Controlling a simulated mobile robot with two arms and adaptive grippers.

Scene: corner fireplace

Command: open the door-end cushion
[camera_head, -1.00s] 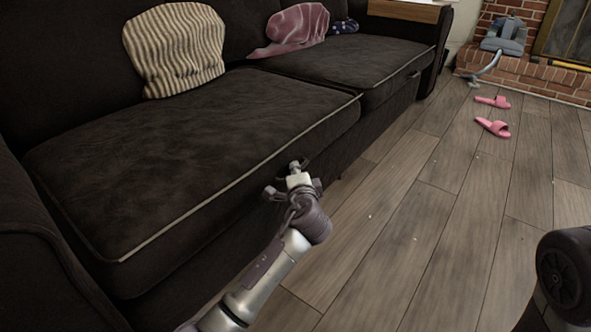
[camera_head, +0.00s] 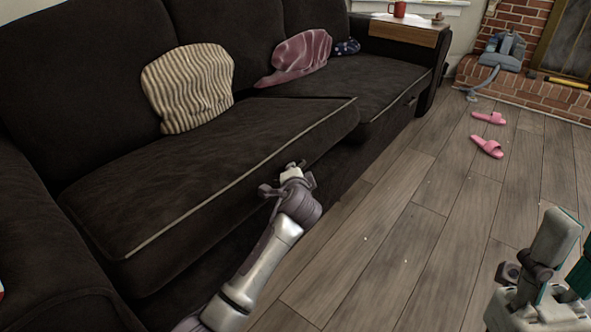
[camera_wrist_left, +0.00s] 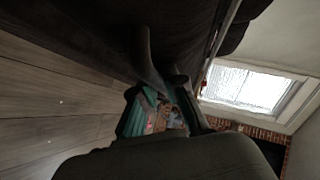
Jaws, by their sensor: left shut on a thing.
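The near seat cushion (camera_head: 190,175) of the dark sofa is brown-black with a pale piped front edge. Its front edge is raised, and its right end stands above the far seat cushion (camera_head: 350,82). My left gripper (camera_head: 292,172) is at the front edge of the near cushion, right of its middle, shut on it. The fingertips are partly hidden against the dark fabric. In the left wrist view the gripper's fingers (camera_wrist_left: 165,82) lie against dark upholstery. Part of my right gripper (camera_head: 548,265) shows at the lower right, away from the sofa; its fingertips are unclear.
A striped pillow (camera_head: 188,88) rests at the back of the near cushion. A pink pillow (camera_head: 298,58) and a blue spotted one (camera_head: 347,47) lie farther along. Pink slippers (camera_head: 487,146) and a vacuum cleaner (camera_head: 503,50) are near the hearth.

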